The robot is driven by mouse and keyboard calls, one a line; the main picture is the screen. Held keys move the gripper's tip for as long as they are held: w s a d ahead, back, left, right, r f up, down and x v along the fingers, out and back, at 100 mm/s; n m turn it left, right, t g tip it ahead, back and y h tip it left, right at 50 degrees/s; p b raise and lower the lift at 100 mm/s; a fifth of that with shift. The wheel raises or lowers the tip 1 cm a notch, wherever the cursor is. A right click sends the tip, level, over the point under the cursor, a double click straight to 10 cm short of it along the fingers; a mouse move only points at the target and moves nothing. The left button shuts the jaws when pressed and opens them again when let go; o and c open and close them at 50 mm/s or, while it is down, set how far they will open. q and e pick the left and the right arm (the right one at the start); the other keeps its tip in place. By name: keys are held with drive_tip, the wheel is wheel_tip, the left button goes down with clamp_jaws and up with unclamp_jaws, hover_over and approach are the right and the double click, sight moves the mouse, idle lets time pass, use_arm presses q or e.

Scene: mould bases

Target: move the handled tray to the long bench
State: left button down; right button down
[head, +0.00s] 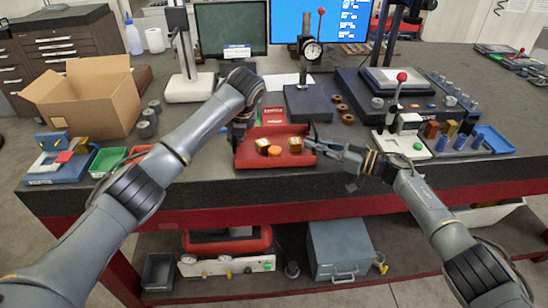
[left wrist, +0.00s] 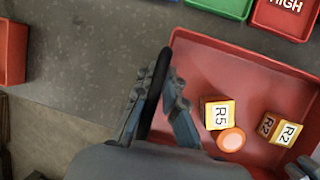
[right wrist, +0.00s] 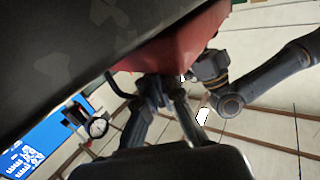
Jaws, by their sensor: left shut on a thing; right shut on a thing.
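The handled tray (head: 262,162) is red and holds gold blocks and an orange disc. It is level at the front edge of a dark bench top (head: 205,178); I cannot tell whether it touches the top. My left gripper (head: 241,126) is shut on the tray's left handle. In the left wrist view, its fingers (left wrist: 160,112) are either side of a black bar by the tray's wall (left wrist: 215,62). My right gripper (head: 314,146) is shut at the tray's right side, and its fingers (right wrist: 163,100) show below the tray (right wrist: 185,47) in the right wrist view.
A cardboard box (head: 95,105) and small coloured bins (head: 107,160) stand left on the bench. A dial gauge stand (head: 308,95) is behind the tray. A white lever fixture (head: 402,143) and a blue tray (head: 492,139) are to the right. A lower shelf holds a grey case (head: 340,248).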

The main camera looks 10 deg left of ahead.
use_arm(q)
drive_tip(key=shift+a+f+b, duration=0.45)
drive_tip(key=shift+f, duration=0.25)
use_arm(e)
drive_tip(key=shift+w+d+f, duration=0.15)
drive_tip(key=shift+d+f, duration=0.05)
drive_tip(key=shift+f, duration=0.15)
use_arm(q)
drive_tip(key=c, duration=1.6)
unclamp_jaws()
drive_tip(key=shift+r, duration=0.1)
use_arm(e)
drive_tip(key=c, duration=1.7)
unclamp_jaws()
use_arm(q)
drive_tip(key=shift+o, duration=0.7)
drive_tip(key=shift+d, duration=0.1)
use_arm(e)
drive_tip(key=shift+o, duration=0.9)
use_arm(q)
drive_tip(key=shift+s+d+r, duration=0.1)
drive_tip(key=shift+d+r, duration=0.05)
use_arm(e)
drive_tip(key=shift+a, duration=0.1)
